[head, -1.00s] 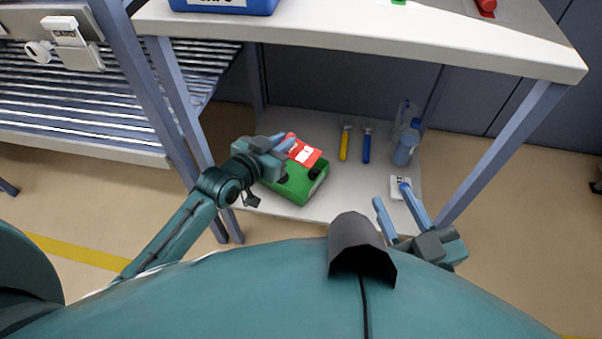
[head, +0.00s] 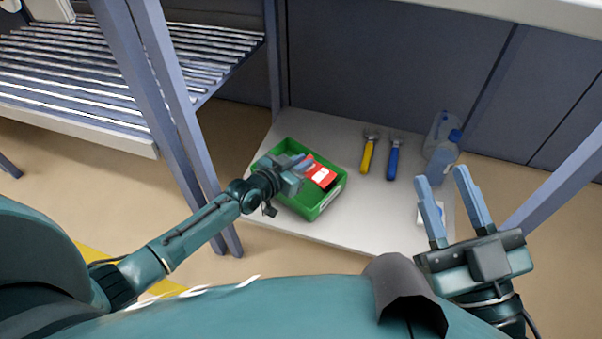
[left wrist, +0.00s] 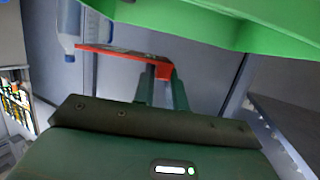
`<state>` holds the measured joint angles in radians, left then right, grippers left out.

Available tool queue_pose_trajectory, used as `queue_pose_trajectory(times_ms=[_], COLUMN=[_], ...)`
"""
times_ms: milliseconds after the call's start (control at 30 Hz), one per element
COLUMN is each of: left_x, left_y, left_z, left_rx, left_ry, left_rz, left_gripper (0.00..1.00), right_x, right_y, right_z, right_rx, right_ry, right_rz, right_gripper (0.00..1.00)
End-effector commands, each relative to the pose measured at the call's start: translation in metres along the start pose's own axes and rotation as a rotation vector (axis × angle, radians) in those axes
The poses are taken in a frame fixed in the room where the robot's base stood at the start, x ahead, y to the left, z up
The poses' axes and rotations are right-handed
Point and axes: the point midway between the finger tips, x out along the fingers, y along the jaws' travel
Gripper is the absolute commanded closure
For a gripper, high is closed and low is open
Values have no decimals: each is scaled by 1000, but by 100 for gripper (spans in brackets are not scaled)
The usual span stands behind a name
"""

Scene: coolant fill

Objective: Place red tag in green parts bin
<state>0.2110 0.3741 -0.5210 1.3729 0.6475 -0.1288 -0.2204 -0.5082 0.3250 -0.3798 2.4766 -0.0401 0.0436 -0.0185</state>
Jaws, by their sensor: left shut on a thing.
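The red tag (head: 320,173) has a white label and shows over the green parts bin (head: 334,197) in the head view. My left gripper (head: 304,164) is shut on the tag's edge. In the left wrist view, which is upside down, the tag (left wrist: 112,53) sticks out from the fingertips (left wrist: 158,72), with the bin's green wall (left wrist: 240,25) close by. The tag seems to be just above the bin; I cannot tell whether it touches it. My right gripper (head: 442,176) is open and empty at the right, in front of the shelf.
The bin stands on a low white shelf (head: 330,233). Table legs (head: 180,110) stand close to my left arm.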

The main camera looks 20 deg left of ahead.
Motion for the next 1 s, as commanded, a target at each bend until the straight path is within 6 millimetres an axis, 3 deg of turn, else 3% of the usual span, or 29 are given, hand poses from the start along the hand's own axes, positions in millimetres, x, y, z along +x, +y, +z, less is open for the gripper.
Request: queue_pose_trajectory(times_ms=[33,133,933,967,1000], left_x=[4,6,10,10,10], left_y=[0,-1,0,0,0], left_z=[13,19,30,30,30], left_rx=[1,2,0,0,0], left_ry=[-1,1,1,1,1], left_rz=[0,-1,0,0,0], left_gripper=[100,100,100,85,82], right_x=[2,6,12,12,12], right_y=[2,5,8,8,8], right_z=[-1,-10,-24,-24,-24], right_rx=[-29,-63,-122,-123,-123], right_ry=[43,96,186,187,189], right_rz=[-5,-11,-21,-21,-21], right_gripper=[64,64,64,64,64])
